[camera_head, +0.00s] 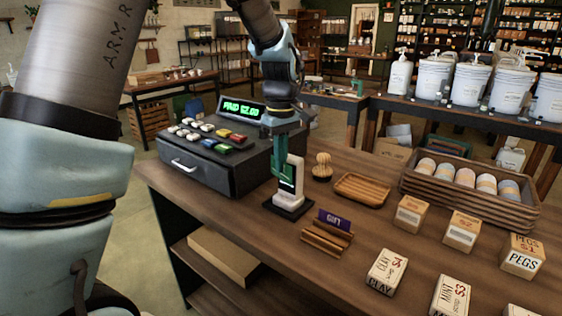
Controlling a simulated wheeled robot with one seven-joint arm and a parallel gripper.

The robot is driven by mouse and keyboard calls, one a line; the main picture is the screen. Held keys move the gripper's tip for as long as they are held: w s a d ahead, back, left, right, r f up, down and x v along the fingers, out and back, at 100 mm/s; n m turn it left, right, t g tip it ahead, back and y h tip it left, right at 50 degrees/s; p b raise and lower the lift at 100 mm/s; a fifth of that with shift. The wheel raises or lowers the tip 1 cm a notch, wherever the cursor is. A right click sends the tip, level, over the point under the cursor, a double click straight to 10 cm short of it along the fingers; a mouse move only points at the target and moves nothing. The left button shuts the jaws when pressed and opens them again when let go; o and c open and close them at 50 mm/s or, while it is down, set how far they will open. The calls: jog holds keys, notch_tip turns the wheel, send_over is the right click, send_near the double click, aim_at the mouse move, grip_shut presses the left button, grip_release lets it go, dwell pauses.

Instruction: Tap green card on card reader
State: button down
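My gripper (283,152) points down over the counter, at the card reader. A green card (279,163) shows at its fingertips, held upright and close against the reader; the fingers are small and partly merge with it in colour. The card reader (290,188) is a white upright unit with a dark screen on a black base (287,207). The card overlaps the reader's upper left part, and I cannot tell whether they touch. The register display (242,109) reads "PAID $2.00" in green.
A black cash register (215,170) stands left of the reader. A wooden holder (327,238) with a purple gift card (335,220) is in front. A brush (322,168), a wooden dish (362,188), several boxed soaps and a crate (470,203) of jars fill the right.

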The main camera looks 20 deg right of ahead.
jog(key=s+a+r+p, duration=0.2)
jog(key=s+a+r, duration=0.2)
jog(key=a, duration=0.3)
jog(key=shift+r+p, duration=0.4)
jog(key=shift+r, duration=0.1)
jog(key=shift+w, duration=0.1)
dwell(0.4)
jog(key=w+a+f+m, duration=0.1)
jog(key=w+a+f, duration=1)
jog(key=a, duration=0.2)
jog(key=w+a+f+m, duration=0.1)
jog(key=a+f, duration=0.4)
jog(key=a, duration=0.3)
jog(key=w+a+f, duration=0.1)
jog(key=a+f, duration=0.4)
jog(key=a, duration=0.2)
jog(key=shift+w+a+m, duration=0.35)
jog(key=shift+a+m, duration=0.05)
jog(key=shift+r, duration=0.1)
